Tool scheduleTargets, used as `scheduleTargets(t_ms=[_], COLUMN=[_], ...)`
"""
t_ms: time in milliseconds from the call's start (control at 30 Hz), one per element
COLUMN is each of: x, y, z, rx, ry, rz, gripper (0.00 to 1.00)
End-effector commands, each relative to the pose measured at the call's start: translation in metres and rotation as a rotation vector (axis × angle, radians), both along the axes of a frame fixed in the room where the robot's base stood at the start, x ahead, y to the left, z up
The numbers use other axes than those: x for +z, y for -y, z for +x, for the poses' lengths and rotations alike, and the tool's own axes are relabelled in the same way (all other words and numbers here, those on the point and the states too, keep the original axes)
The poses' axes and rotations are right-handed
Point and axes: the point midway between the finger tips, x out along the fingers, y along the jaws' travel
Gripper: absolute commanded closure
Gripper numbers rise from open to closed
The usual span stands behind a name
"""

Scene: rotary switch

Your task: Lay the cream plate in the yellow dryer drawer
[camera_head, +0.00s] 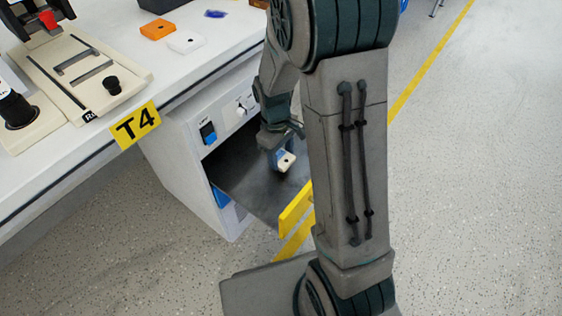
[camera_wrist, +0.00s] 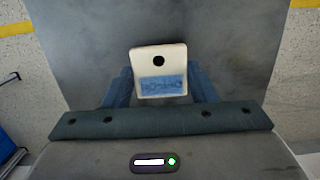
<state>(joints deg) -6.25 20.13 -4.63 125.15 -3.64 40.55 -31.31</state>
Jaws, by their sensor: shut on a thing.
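The cream plate (camera_wrist: 161,62) has a dark round hole and a blue printed label. My gripper (camera_wrist: 160,88) is shut on it, with one blue finger on each side. In the head view the plate (camera_head: 286,161) shows small in my gripper (camera_head: 281,158), over the open drawer. The yellow dryer drawer (camera_head: 296,209) is pulled out and shows its yellow front and dark grey floor. In the wrist view the grey drawer floor (camera_wrist: 95,40) lies behind the plate. I cannot tell whether the plate touches the floor. My arm hides part of the drawer in the head view.
The white dryer cabinet (camera_head: 185,150) has a blue switch (camera_head: 208,132) and a white knob (camera_head: 241,110). It stands under the white bench (camera_head: 190,75) with a T4 sign (camera_head: 134,125). An orange block (camera_head: 157,30) and a white block (camera_head: 185,42) lie on the bench.

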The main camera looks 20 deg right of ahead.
Motion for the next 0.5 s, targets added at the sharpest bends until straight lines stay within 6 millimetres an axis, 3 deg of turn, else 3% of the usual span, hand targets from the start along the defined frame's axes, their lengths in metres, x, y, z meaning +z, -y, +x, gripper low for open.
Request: scheduleTargets(t_ms=[33, 100, 500], x=[-0.015, -0.024, -0.028], y=[0.0, 0.0, 0.0], z=[-0.001, 0.0, 0.0], rx=[0.0, 0.0, 0.0], ry=[-0.004, -0.002, 0.0], rz=[0.0, 0.0, 0.0], gripper=[0.7, 0.7, 0.7])
